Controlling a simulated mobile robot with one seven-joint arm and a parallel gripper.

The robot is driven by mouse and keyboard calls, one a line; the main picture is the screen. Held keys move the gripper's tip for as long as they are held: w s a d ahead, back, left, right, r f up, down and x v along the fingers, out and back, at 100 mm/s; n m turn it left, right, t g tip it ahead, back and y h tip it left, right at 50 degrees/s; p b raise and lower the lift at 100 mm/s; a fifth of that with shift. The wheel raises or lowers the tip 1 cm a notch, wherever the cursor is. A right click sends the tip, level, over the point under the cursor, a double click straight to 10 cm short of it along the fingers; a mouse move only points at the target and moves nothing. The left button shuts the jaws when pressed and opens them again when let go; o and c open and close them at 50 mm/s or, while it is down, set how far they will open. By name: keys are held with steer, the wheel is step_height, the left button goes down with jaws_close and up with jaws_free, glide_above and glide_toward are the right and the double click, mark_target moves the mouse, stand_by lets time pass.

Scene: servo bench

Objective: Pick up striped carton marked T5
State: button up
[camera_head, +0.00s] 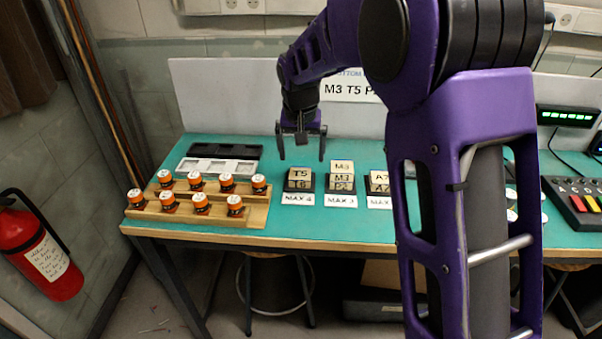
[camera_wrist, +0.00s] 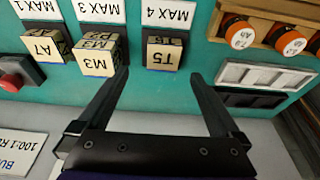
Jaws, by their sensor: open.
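The carton marked T5 (camera_head: 300,174) is a small tan box on top of another lettered carton (camera_head: 299,185), on a dark pad behind the MAX 4 label. In the wrist view the T5 carton (camera_wrist: 163,56) appears upside down, with a dark area beside its lettered face. My gripper (camera_head: 301,153) is open and empty, pointing down above and slightly behind this stack. In the wrist view its fingertips (camera_wrist: 161,73) lie to either side of the T5 carton, with space between. The fingers do not appear to touch it. The lower carton is mostly hidden in the wrist view.
An M3 stack (camera_head: 341,167) and an A7 stack (camera_head: 379,178) stand to the right. A wooden rack (camera_head: 262,217) of orange-banded jars and a tray with pale compartments (camera_head: 188,165) are to the left. A white panel (camera_head: 225,95) stands behind the green bench top.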

mark_target(300, 173)
steer(key=x, duration=0.2)
steer(key=shift+w+f, duration=0.1)
steer(key=shift+f, duration=0.25)
steer(key=x, duration=0.3)
steer(key=b+x, duration=0.1)
steer(key=x, duration=0.1)
steer(key=shift+a+f, duration=0.15)
steer(key=shift+a, duration=0.15)
steer(key=c, duration=1.4)
